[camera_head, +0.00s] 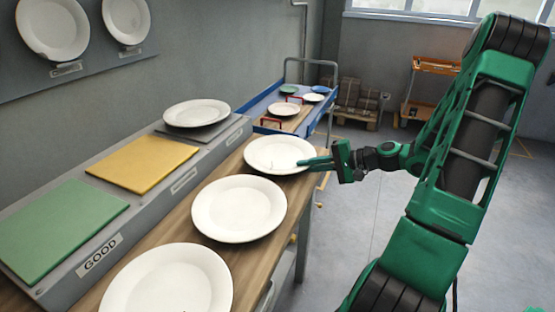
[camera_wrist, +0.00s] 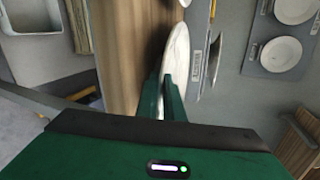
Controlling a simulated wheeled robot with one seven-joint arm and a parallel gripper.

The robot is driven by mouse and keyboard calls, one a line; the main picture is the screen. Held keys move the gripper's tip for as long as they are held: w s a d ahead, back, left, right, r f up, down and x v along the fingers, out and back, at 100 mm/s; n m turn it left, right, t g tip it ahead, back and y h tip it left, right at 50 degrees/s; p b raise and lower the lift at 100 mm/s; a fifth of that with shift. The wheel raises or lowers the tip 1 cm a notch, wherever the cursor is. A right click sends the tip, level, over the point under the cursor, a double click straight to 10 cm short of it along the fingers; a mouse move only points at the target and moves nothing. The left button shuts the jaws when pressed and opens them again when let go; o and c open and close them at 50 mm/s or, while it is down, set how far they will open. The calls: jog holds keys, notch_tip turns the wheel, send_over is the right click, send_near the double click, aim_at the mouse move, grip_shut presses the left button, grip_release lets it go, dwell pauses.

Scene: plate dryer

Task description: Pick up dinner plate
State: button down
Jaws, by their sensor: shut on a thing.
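Several white dinner plates lie in a row along the wooden counter (camera_head: 265,208). My gripper (camera_head: 303,162) reaches in from the right and is shut on the rim of the farthest plate in that row (camera_head: 273,152). That plate looks level, at or just above the wood; I cannot tell if it touches. In the wrist view the fingers (camera_wrist: 167,97) pinch the edge of the plate (camera_wrist: 177,55), which shows nearly edge-on. The middle plate (camera_head: 238,208) and the nearest plate (camera_head: 172,283) are apart from my gripper.
A grey ledge left of the counter carries a green mat (camera_head: 62,228), a yellow mat (camera_head: 143,165) and another plate (camera_head: 196,112). Two plates hang on the wall, one of them at left (camera_head: 52,28). A blue-edged cart (camera_head: 262,106) with dishes stands beyond.

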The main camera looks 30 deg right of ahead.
dwell(0.6)
notch_tip(320, 180, up, 4)
jog(key=shift+f, duration=0.2)
jog(key=s+a+r, duration=0.4)
jog(key=a+r, duration=0.3)
jog(key=a, duration=0.4)
jog(key=shift+r, duration=0.2)
jog(key=shift+s+a, duration=0.1)
